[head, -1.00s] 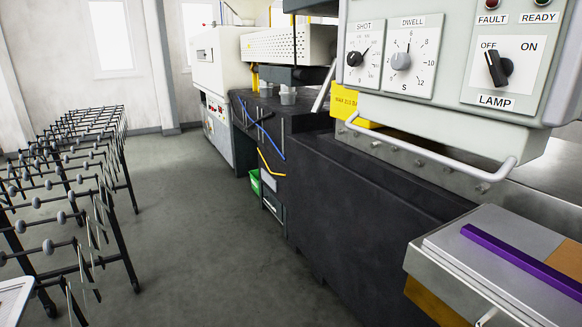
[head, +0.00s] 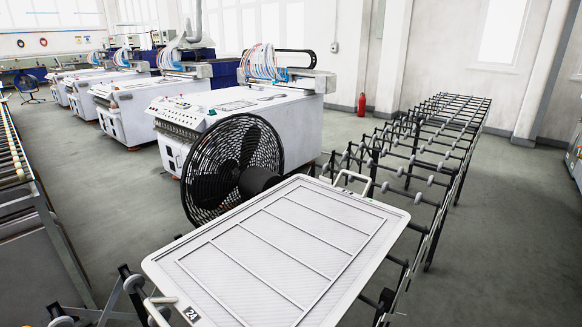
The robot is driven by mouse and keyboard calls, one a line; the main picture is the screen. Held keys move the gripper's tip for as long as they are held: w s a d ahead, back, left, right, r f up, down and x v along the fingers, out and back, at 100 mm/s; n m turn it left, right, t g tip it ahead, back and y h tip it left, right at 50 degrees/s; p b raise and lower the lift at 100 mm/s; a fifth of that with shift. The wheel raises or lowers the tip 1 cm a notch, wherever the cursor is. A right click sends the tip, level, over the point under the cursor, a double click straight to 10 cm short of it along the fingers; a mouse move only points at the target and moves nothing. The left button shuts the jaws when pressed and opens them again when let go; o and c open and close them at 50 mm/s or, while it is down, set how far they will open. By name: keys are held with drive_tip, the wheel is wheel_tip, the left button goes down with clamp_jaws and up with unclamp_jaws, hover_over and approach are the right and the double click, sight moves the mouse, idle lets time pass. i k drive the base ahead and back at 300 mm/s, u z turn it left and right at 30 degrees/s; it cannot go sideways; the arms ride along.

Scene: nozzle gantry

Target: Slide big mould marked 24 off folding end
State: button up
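The big mould marked 24 (head: 290,250) is a flat white tray with ribbed panels and a raised rim. It lies on the near part of the folding roller conveyor (head: 425,160). Its black "24" label (head: 191,314) is at the near left corner. One loop handle (head: 352,180) shows at its far end, and part of another (head: 160,303) shows at the near left end. The conveyor has black legs and grey skate wheels and runs away to the back right. My gripper is not in view.
A black fan (head: 232,170) stands close beside the mould's left edge. White machines (head: 240,115) stand behind it. Another roller conveyor (head: 20,185) runs along the left edge. A red extinguisher (head: 361,104) is at the back wall. Floor (head: 520,240) right of the folding conveyor is clear.

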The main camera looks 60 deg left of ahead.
sight(301, 252)
drive_tip(key=u, duration=0.2)
drive_tip(key=i, duration=2.55)
drive_tip(key=u, duration=3.5)
drive_tip(key=i, duration=0.5)
drive_tip(key=u, duration=0.05)
